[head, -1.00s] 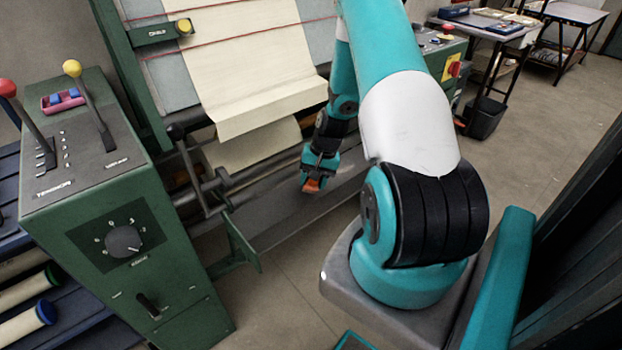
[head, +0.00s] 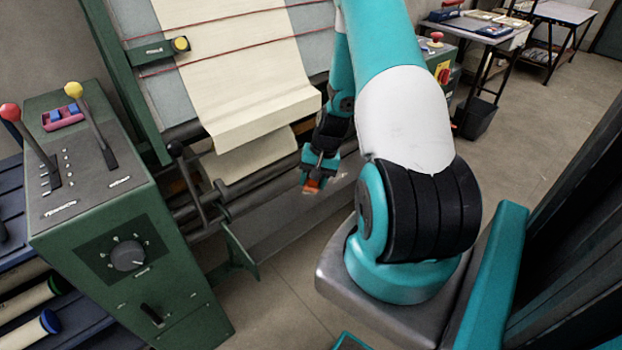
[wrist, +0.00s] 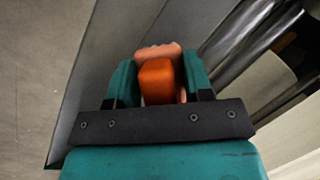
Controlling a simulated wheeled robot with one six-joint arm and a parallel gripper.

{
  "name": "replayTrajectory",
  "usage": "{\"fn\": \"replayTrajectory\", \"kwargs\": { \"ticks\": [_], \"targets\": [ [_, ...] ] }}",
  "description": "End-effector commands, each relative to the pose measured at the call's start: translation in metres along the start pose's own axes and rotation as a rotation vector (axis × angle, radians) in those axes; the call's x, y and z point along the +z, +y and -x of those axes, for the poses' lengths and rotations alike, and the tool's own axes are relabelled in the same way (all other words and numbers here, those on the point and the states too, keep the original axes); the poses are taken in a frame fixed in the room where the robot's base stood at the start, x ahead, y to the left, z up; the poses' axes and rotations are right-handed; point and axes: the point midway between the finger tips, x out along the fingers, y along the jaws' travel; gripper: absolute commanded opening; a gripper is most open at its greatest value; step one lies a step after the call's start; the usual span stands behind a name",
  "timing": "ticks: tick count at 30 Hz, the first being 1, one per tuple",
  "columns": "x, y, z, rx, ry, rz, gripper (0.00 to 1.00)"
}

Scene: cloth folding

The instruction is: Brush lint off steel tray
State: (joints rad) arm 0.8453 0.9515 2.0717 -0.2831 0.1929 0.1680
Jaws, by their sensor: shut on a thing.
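My gripper (head: 313,183) is shut on an orange brush (wrist: 157,82), which also shows as a small orange patch in the head view (head: 312,186). In the wrist view the brush sits between the two teal fingers, with a paler, scalloped pinkish part at its far end. The steel tray (head: 283,227) is a long grey sheet low under the machine's rollers. It also shows in the wrist view (wrist: 110,60). The gripper is over the tray; I cannot tell whether the brush touches it. No lint can be made out.
Cream cloth (head: 245,75) hangs on the machine just above the tray, near the rollers. A green control console (head: 130,220) with levers stands at the left. A green bracket (head: 240,250) is at the tray's near end. Open floor (head: 545,125) lies at the right.

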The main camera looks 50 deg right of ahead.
Motion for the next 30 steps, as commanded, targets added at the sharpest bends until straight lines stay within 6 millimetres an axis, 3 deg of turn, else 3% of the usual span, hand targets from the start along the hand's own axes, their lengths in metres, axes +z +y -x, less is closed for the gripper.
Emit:
{"fn": "replayTrajectory", "kwargs": {
  "ticks": [19, 30],
  "targets": [
    [0.000, 0.000, -0.001, 0.000, 0.000, 0.001, 0.24],
    [-0.008, 0.001, -0.031, 0.000, -0.001, 0.002, 0.24]
  ]
}}
